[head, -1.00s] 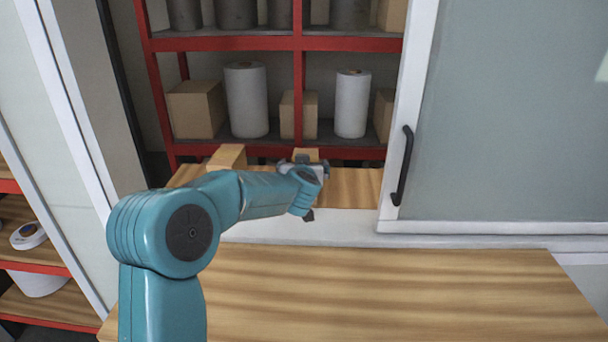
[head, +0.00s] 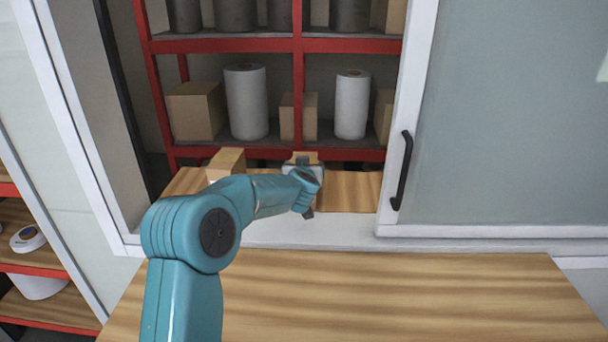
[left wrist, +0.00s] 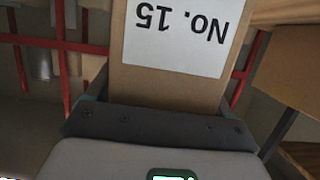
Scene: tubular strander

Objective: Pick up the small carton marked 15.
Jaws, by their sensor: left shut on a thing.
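The small carton marked No. 15 (left wrist: 165,82) fills the upper middle of the left wrist view, its white label upside down there. My left gripper (left wrist: 155,108) is shut on it, with a finger on each side. In the head view the top of this carton (head: 303,156) shows just beyond my left gripper (head: 303,165), over the wooden ledge (head: 350,192) behind the window sill. The gripper hides most of the carton, so I cannot tell whether it touches the ledge. My right gripper is not in view.
Another carton (head: 226,163) stands on the ledge to the left of my gripper. A white sliding panel with a black handle (head: 402,170) borders the opening on the right. A red rack (head: 350,46) with rolls and boxes stands behind. The front wooden table (head: 400,290) is clear.

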